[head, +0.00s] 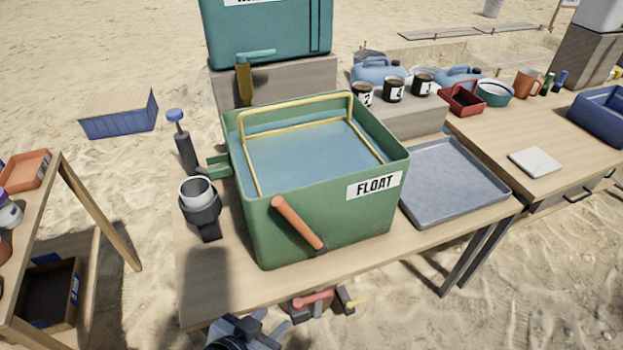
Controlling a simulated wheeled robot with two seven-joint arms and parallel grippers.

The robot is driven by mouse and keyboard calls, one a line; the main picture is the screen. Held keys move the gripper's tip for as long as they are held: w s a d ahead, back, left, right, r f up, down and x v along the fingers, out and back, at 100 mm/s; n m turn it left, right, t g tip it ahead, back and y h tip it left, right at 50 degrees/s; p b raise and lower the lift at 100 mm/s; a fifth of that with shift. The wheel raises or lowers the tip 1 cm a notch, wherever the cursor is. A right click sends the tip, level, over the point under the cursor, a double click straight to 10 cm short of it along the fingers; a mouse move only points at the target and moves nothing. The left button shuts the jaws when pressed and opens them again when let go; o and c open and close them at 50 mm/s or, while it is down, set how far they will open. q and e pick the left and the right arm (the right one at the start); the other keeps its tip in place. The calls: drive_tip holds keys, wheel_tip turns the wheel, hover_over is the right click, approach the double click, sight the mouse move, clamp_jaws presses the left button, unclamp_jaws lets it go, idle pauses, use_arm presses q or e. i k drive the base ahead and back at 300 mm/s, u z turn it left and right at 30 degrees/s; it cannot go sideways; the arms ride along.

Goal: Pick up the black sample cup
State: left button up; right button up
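Three black cups with white number labels stand in a row on a grey block behind the green tub: a left one (363,95), a middle one (395,89) and a right one (423,84). They look upright. A black holder (204,214) with a pale cylinder in it stands on the table left of the tub; I cannot tell if it is a cup. My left gripper (246,332) is at the bottom edge, in front of the table and far from the numbered cups. Its fingers are not clear. My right gripper is not in view.
The green FLOAT tub (290,222) with water, a yellow frame and an orange handle fills the middle of the table (225,290). A grey tray (450,185) lies to its right. Blue jugs (378,70) stand behind the cups. A red bin (461,98) is to their right.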

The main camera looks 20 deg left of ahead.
sight(393, 88)
drive_tip(key=z, duration=1.55)
drive_tip(key=i, duration=1.35)
drive_tip(key=u, duration=2.8)
